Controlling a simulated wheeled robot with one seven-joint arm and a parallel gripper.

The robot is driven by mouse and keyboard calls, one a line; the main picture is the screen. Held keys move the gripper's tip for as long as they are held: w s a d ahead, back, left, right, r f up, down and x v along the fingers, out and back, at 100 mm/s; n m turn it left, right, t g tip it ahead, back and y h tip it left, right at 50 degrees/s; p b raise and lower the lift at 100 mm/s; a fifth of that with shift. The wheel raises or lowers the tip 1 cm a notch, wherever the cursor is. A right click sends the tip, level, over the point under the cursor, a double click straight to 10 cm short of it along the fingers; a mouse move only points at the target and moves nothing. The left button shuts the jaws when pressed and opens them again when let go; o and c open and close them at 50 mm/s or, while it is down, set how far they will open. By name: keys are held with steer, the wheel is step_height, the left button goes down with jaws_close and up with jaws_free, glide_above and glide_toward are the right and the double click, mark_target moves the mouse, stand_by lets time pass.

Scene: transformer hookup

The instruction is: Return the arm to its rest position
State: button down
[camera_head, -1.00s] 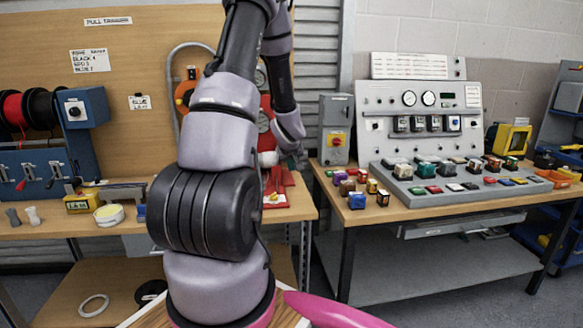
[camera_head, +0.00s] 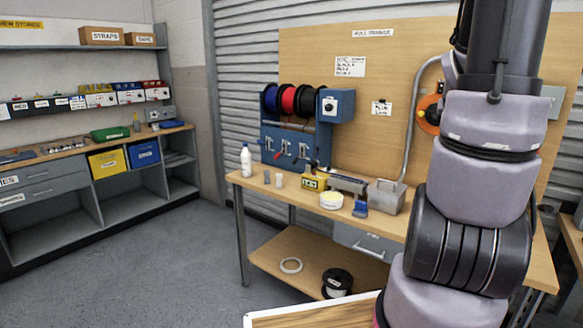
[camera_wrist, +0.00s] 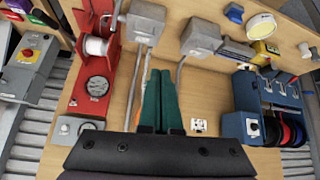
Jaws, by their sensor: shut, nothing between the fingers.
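My gripper (camera_wrist: 160,74) shows in the wrist view as two dark green fingers pressed together, shut and empty. No object touches the fingertips. They point toward the wooden back board (camera_wrist: 190,75), with the bench devices beyond. In the head view my arm stands upright on the right side, and its gripper end is out of the picture.
The head view shows a wooden bench (camera_head: 270,191) with a blue spool rack (camera_head: 291,147), a white bottle (camera_head: 246,161) and a grey box (camera_head: 387,196). Storage shelves (camera_head: 60,205) stand at the left. The floor (camera_head: 180,260) between them is clear.

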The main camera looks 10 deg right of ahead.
steer(key=s+a+r+n+t+y, duration=0.1)
steer(key=a+r, duration=0.3)
steer(key=a, duration=0.5)
steer(key=s+a+r+y, duration=0.1)
steer(key=a+r+y, duration=0.15)
steer(key=a, duration=0.65)
steer(key=s+a+r+n+y, duration=0.1)
steer(key=s+a+r, duration=0.1)
steer(key=s+a, duration=0.2)
steer(key=s+a+r+n+y, duration=0.1)
steer(key=s+a, duration=0.4)
steer(key=a, duration=0.5)
steer(key=shift+s+a+r+y, duration=0.25)
steer(key=shift+a+r+y, duration=0.2)
steer(key=shift+y, duration=0.3)
